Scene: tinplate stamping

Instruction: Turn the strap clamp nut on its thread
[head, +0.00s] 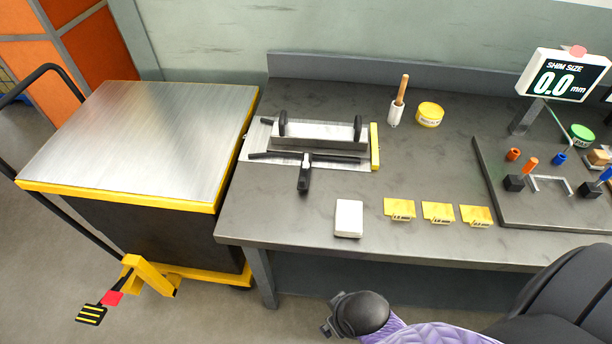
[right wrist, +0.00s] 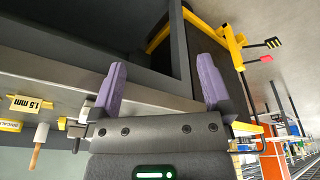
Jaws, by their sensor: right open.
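In the head view, a black clamp bar (head: 335,158) lies across a flat metal sheet (head: 259,138) at the bench's left part. A black T-shaped handle (head: 304,176) sticks out from the bar toward the front. I cannot pick out the strap clamp nut or its thread at this size. A metal block with two upright black handles (head: 318,134) stands just behind the bar. My right gripper (right wrist: 162,68) is open and empty in the right wrist view, its purple fingers spread. It is in front of the bench, away from the clamp. My left gripper is not in view.
The workbench (head: 270,215) holds a white block (head: 348,218), several yellow shim cards (head: 438,213), a wooden-handled tool (head: 397,105) and a yellow tin (head: 430,114). A metal-topped cart (head: 140,130) adjoins the bench at left. A raised board (head: 500,185) with fixtures is at right.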

